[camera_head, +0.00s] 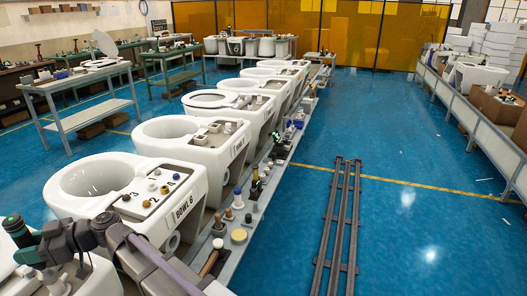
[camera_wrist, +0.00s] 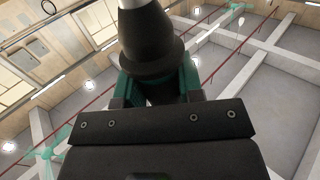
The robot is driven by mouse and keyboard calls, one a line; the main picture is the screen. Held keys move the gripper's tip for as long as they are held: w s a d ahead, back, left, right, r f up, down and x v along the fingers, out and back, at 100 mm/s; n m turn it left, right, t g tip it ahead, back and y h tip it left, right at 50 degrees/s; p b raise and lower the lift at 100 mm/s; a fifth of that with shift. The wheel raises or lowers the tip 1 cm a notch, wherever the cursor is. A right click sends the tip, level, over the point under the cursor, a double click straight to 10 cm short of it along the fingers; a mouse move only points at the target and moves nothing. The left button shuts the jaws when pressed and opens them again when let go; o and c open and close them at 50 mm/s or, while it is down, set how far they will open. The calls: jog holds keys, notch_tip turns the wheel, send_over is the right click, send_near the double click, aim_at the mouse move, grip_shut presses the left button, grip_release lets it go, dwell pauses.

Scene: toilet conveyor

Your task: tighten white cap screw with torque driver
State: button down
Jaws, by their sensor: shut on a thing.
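My gripper (camera_wrist: 155,88) has teal fingers shut on a dark, flared tool (camera_wrist: 150,45), which looks like the torque driver, with a pale shank leading out of the top of the wrist view. In the head view, my gripper (camera_head: 30,256) is at the lower left, beside a dark tool top with a green light (camera_head: 13,222). One pale cap (camera_head: 152,186) looks like the white cap screw. My gripper is left of this panel and apart from it. The driver's tip is not visible.
More white bowls (camera_head: 165,130) line up toward the back. A narrow grey shelf (camera_head: 258,215) with bottles, a brush and small parts runs along their right side. Another bowl sits at the lower-left edge near my arm.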

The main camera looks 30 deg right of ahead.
aim_at(19, 232)
notch_tip(19, 232, up, 5)
jog(key=p, duration=0.5)
dwell(0.4)
